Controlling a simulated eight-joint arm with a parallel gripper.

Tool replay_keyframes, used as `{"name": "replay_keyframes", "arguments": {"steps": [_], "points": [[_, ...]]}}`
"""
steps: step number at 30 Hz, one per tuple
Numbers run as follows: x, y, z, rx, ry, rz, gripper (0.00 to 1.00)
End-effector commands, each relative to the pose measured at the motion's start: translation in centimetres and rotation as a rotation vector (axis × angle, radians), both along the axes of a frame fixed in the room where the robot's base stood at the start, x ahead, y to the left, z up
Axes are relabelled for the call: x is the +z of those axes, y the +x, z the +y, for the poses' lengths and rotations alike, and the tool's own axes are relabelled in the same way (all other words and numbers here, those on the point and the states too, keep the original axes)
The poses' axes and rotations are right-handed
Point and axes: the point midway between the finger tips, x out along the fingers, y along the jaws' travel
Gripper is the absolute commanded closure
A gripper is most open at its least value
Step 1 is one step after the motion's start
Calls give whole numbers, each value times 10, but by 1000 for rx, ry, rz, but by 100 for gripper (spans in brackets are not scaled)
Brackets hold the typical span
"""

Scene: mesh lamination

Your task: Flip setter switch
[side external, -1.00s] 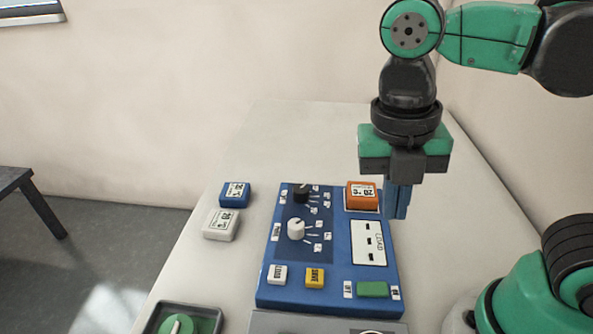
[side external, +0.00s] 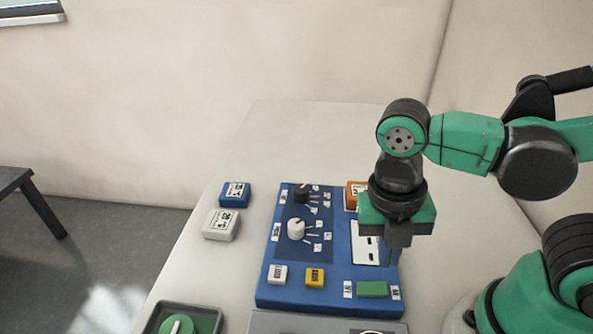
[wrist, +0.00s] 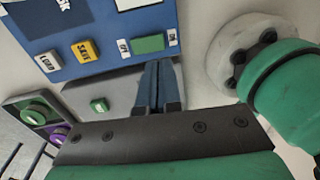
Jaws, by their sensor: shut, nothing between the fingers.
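A green rocker switch (side external: 372,289) sits between two small white labels at the lower right of the blue control panel (side external: 262,296). It also shows in the wrist view (wrist: 148,43), where one label reads OFF. My gripper (side external: 391,262) is shut and empty, pointing down over the right side of the panel, above and behind the switch in the side view. In the wrist view its blue fingers (wrist: 157,66) are pressed together, with their tips just below the switch in the picture. The gap in height between tips and switch is hard to tell.
The panel has a white LOAD button (side external: 277,275), a yellow SAVE button (side external: 315,278), a white knob (side external: 296,229) and a black knob (side external: 301,194). An orange block (side external: 351,196) is partly hidden by my arm. Blue (side external: 235,194) and white (side external: 221,225) blocks lie left.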

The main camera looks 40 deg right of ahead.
Motion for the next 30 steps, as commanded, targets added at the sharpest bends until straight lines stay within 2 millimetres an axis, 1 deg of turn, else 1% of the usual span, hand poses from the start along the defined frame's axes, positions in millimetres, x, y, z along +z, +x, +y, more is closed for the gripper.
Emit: {"name": "replay_keyframes", "arguments": {"steps": [3,9,15,21,30], "points": [[-15,-1,-1,-1,0,0,100],[-36,-3,-3,-1,0,0,100],[-50,-4,-4,-1,0,0,100],[-56,-5,-5,-1,0,0,100],[-57,-5,-5,0,0,0,100]]}}
